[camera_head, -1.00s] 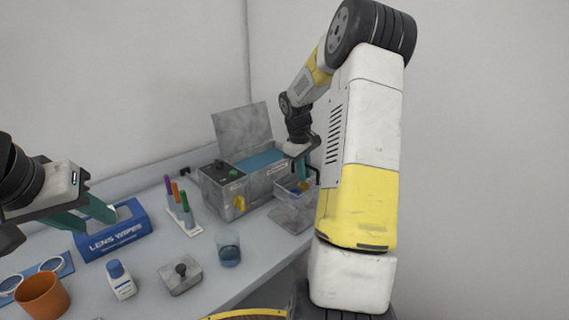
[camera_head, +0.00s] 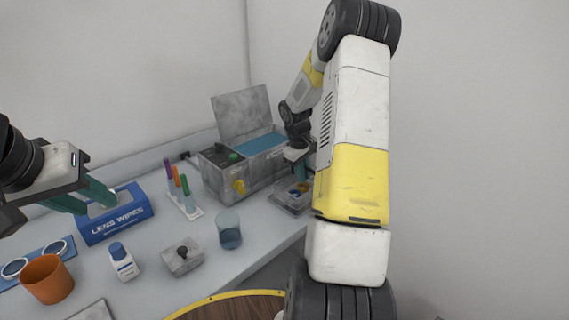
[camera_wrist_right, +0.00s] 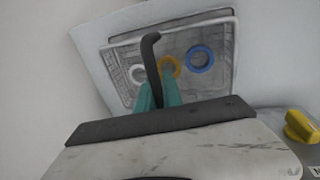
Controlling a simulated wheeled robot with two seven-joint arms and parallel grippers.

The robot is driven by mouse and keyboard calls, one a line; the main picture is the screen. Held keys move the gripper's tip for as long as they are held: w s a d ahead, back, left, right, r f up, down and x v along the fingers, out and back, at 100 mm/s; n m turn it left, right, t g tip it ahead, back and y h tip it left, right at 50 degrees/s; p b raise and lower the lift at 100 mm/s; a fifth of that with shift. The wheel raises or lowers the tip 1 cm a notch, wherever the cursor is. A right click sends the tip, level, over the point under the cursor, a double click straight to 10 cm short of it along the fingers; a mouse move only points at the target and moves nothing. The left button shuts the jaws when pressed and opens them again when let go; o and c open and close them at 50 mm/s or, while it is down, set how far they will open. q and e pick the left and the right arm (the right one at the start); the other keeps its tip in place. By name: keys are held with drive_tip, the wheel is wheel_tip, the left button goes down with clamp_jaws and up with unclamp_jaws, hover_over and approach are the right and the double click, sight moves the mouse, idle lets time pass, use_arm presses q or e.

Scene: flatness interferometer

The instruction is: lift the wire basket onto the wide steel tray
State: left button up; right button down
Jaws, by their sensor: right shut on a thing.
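The wire basket (camera_head: 284,188) is at the right end of the bench, in front of the grey tank. In the right wrist view the basket (camera_wrist_right: 225,62) shows its mesh floor and white, yellow and blue rings inside. My right gripper (camera_head: 301,172) is shut on its dark hooked handle (camera_wrist_right: 150,48). The steel tray (camera_head: 294,210) is directly under the basket, mostly covered by it. I cannot tell whether the basket touches it. My left gripper (camera_head: 100,204) is open and empty near the blue lens wipes box (camera_head: 118,222).
The grey tank (camera_head: 235,172) with raised lid and blue liquid stands behind the basket. A glass beaker (camera_head: 229,232), a lidded metal block (camera_head: 182,260), a white bottle (camera_head: 122,263), a marker rack (camera_head: 184,203) and an orange cup (camera_head: 47,280) stand on the bench.

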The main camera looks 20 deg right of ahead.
drive_tip(key=shift+f, duration=0.65)
idle(0.7)
drive_tip(key=c, duration=1.4)
unclamp_jaws()
drive_tip(key=shift+r, duration=6)
drive_tip(key=s+a+r+m+t, duration=0.1)
drive_tip(key=s+a+r+t, duration=0.1)
drive_tip(key=s+a+r, duration=0.45)
drive_tip(key=s+a+r+m+t+y, duration=0.1)
drive_tip(key=s+a+r+y, duration=0.1)
drive_tip(key=s+a, duration=0.5)
drive_tip(key=s+a+r+m+t+y, duration=0.2)
drive_tip(key=s+a+r, duration=0.3)
drive_tip(key=s, duration=0.8)
drive_tip(key=a, duration=0.3)
drive_tip(key=shift+a, duration=0.25)
